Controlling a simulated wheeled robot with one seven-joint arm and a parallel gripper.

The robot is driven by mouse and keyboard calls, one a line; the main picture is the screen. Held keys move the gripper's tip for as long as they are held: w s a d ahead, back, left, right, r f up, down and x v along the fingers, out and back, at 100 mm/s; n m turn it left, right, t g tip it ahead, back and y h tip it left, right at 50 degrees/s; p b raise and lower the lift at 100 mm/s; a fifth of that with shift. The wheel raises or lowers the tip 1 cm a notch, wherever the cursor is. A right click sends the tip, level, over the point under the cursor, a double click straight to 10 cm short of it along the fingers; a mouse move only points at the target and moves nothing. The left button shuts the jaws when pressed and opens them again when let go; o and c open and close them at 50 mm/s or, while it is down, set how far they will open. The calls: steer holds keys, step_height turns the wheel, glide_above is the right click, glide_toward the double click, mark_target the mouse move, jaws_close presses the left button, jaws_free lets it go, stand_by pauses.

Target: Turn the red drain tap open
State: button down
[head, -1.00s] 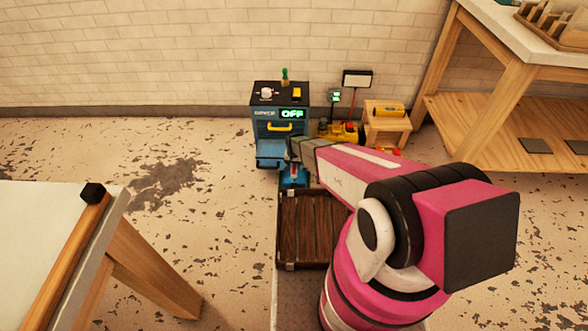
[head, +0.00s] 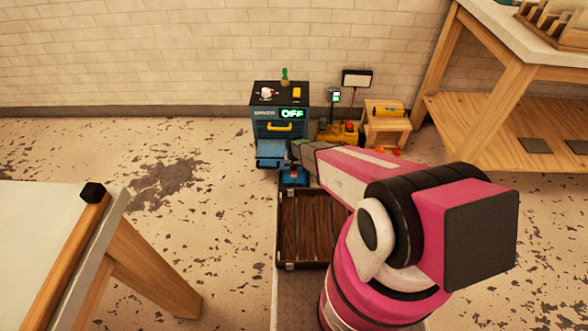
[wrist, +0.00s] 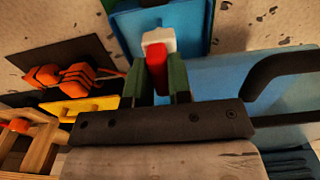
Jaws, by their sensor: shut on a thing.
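The red tap lever (wrist: 157,72) shows in the wrist view, with a pale block (wrist: 158,38) at its far end. My gripper (wrist: 164,80) has its two dark green fingers on either side of the lever and is shut on it. In the head view, my gripper (head: 293,152) is low at the front of the dark blue machine (head: 279,126), whose display reads OFF. My arm and gripper hide most of the tap there. A blue container (head: 294,178) stands just below my gripper.
A dark slatted wooden platform (head: 300,229) lies in front of the blue container. A small wooden stool (head: 386,125) and yellow equipment (head: 342,132) stand right of the machine. A black handle (wrist: 278,70) is close to my gripper at right in the wrist view.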

mark_target(294, 168)
steer(key=c, duration=1)
jaws_free()
steer(key=shift+c, duration=0.2)
steer(key=shift+r, duration=0.1)
step_height(294, 168, up, 11)
steer(key=shift+f, duration=0.2)
steer(key=s+d+r, duration=0.6)
steer(key=r, duration=0.4)
steer(key=s+d+r, duration=0.6)
steer(key=r, duration=0.4)
steer(key=s+d+r, duration=0.7)
steer(key=r, duration=0.4)
